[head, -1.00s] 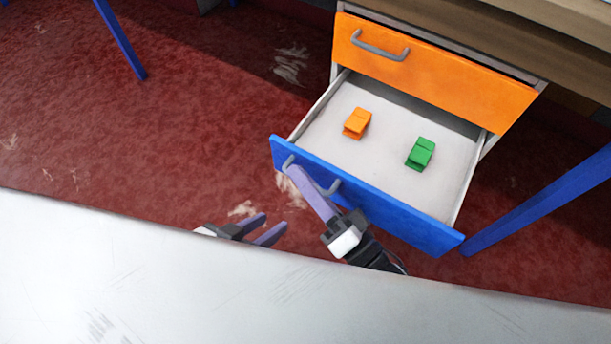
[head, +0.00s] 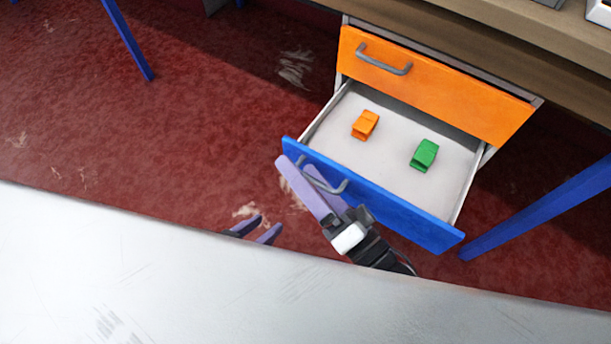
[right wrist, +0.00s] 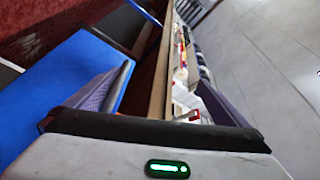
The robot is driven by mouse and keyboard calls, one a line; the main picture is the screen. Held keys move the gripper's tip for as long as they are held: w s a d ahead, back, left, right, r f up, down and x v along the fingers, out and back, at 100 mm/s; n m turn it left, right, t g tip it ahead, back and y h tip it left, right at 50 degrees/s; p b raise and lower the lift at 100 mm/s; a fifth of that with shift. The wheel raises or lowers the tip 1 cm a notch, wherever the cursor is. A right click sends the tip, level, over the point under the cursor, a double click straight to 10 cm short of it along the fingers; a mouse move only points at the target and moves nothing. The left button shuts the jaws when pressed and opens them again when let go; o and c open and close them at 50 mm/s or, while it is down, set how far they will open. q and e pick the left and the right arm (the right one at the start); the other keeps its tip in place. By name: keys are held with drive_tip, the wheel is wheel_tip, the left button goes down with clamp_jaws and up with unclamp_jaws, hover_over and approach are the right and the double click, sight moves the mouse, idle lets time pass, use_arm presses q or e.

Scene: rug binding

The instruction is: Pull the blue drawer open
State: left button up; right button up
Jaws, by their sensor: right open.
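The blue drawer (head: 400,213) stands pulled out, its inside showing, with an orange block (head: 365,125) and a green block (head: 424,155) in it. Its grey handle (head: 335,189) is on the front. My right gripper (head: 295,163) is open at the handle, with one purple finger outside and the other close to the bar. I cannot tell whether they touch. In the right wrist view, its fingers (right wrist: 165,80) are apart and the blue drawer front (right wrist: 50,100) is at left. My left gripper (head: 262,226) is open and empty, partly hidden behind the white surface's edge.
A shut orange drawer (head: 440,85) with a grey handle lies above the blue one, under a wooden tabletop (head: 480,40). A blue table leg (head: 540,210) stands at right. A white surface (head: 200,290) fills the near side.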

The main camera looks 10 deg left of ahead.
drive_tip(key=shift+n+t+y, duration=0.3)
drive_tip(key=shift+y, duration=0.1)
drive_tip(key=r, duration=0.5)
drive_tip(key=shift+w+d+r, duration=0.15)
drive_tip(key=shift+w+r, duration=0.2)
drive_tip(key=shift+g+h, duration=0.4)
drive_tip(key=shift+h, duration=0.1)
drive_tip(key=f, duration=0.4)
drive_tip(key=shift+s+d+f, duration=0.1)
drive_tip(key=shift+s+f, duration=0.1)
drive_tip(key=shift+f, duration=0.2)
drive_tip(key=shift+c, duration=0.6)
drive_tip(key=shift+s+d+f, duration=0.1)
drive_tip(key=shift+s+d, duration=0.1)
drive_tip(key=shift+d, duration=0.05)
drive_tip(key=shift+c, duration=1.1)
drive_tip(key=shift+f+p+v, duration=0.25)
drive_tip(key=shift+p+v, duration=0.1)
drive_tip(key=shift+v, duration=1.75)
drive_tip(key=shift+f+p+v, duration=0.2)
drive_tip(key=shift+p+v, duration=0.15)
drive_tip(key=shift+v, duration=1.7)
drive_tip(key=c, duration=0.7)
drive_tip(key=shift+s+d, duration=0.2)
drive_tip(key=shift+d, duration=0.05)
drive_tip(key=c, duration=0.6)
drive_tip(key=shift+s+d+f, duration=0.6)
drive_tip(key=shift+s+d, duration=0.25)
drive_tip(key=shift+s, duration=0.05)
drive_tip(key=shift+f, duration=0.1)
